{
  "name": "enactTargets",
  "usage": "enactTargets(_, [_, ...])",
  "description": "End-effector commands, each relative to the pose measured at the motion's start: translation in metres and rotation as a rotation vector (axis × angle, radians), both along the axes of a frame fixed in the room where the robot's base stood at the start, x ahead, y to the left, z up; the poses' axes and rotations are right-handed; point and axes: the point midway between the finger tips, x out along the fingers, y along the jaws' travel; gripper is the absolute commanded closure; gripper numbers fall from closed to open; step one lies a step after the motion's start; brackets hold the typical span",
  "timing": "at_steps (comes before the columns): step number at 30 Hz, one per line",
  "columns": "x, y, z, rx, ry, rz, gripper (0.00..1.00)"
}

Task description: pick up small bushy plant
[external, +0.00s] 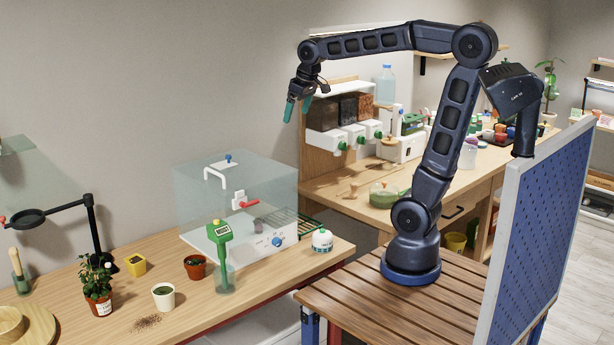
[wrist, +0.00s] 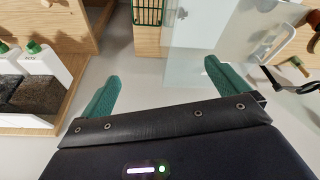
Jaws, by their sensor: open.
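The small bushy plant (external: 97,275) stands upright in a terracotta pot with a pale label, at the left of the near wooden bench in the external view. My gripper (external: 297,108) is open and empty, high in the air to the right of the plant and well apart from it. Its two green fingers point down. In the wrist view, my gripper (wrist: 160,85) shows its fingers spread wide with nothing between them. The plant does not show in the wrist view.
A clear box (external: 235,200) stands on the bench between my gripper and the plant. A magnifier on a stand (external: 90,215) rises just behind the plant. A white pot (external: 163,296), a small brown pot (external: 195,268) and a yellow cube (external: 136,265) stand to its right. Spilled soil (external: 146,322) lies in front.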

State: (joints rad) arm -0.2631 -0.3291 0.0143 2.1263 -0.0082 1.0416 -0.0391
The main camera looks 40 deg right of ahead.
Motion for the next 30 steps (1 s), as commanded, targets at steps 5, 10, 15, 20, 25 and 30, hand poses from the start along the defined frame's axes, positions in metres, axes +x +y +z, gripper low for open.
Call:
enactTargets(5, [0.044, 0.052, 0.007, -0.014, 0.026, 0.089, 0.01])
enactTargets(10, [0.080, 0.105, 0.008, -0.026, 0.048, 0.168, 0.01])
enactTargets(15, [0.111, 0.164, 0.003, -0.040, 0.070, 0.250, 0.01])
enactTargets(20, [0.135, 0.224, -0.008, -0.054, 0.090, 0.325, 0.01])
enactTargets(25, [0.152, 0.291, -0.025, -0.070, 0.111, 0.405, 0.01])
enactTargets(30, [0.161, 0.361, -0.049, -0.086, 0.130, 0.485, 0.01])
